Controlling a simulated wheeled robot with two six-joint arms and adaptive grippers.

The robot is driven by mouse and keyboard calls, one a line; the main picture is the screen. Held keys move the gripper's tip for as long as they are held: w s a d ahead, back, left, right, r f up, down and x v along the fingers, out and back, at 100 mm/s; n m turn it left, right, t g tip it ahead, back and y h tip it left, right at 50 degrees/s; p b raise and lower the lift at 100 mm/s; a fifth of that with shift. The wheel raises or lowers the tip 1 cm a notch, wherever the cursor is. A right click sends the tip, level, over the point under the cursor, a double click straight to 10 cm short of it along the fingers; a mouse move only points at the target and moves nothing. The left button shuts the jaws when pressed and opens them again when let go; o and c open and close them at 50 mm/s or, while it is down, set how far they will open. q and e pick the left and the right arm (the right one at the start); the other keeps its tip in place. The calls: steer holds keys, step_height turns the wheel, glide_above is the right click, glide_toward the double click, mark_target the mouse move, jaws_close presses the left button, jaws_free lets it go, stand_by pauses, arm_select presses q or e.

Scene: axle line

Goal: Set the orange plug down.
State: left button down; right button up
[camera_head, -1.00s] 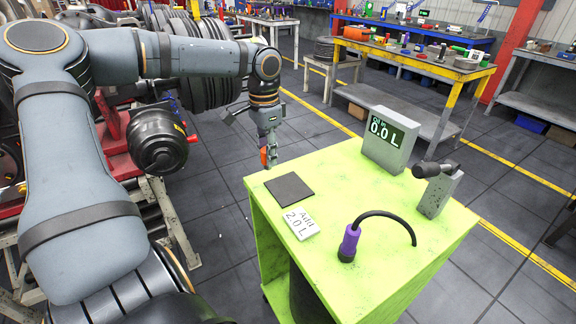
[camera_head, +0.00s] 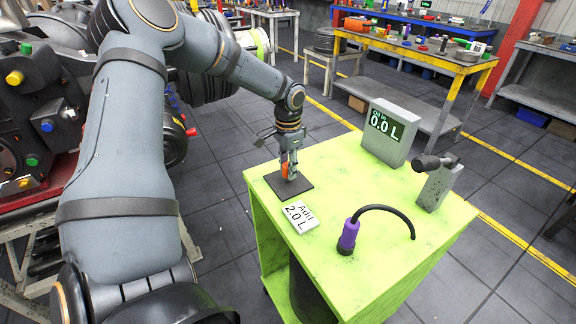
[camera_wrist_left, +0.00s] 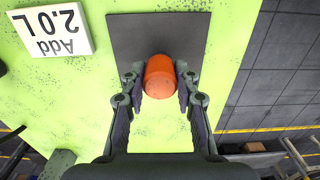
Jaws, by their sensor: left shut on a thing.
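The orange plug (camera_head: 285,166) is between the fingers of my left gripper (camera_head: 289,168), which is shut on it. The plug and fingertips are over the dark square mat (camera_head: 304,186) on the green cart top. The left wrist view shows the rounded orange plug (camera_wrist_left: 159,77) with a finger on each side and the dark mat (camera_wrist_left: 190,30) behind it. I cannot tell whether the plug's lower end touches the mat. My right gripper is not in view.
On the green cart (camera_head: 330,245) stand an "Add 2.0 L" card (camera_head: 301,217), a purple-handled black hose (camera_head: 348,237), a grey "0.0 L" display (camera_head: 386,137) and a grey post with a dark nozzle (camera_head: 436,185). The middle of the top is clear.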

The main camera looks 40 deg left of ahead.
arm_select(q)
steer(key=shift+s+f, duration=0.15)
steer(key=c, duration=1)
jaws_free()
steer(key=shift+r, duration=0.2)
step_height(320, 180, up, 12)
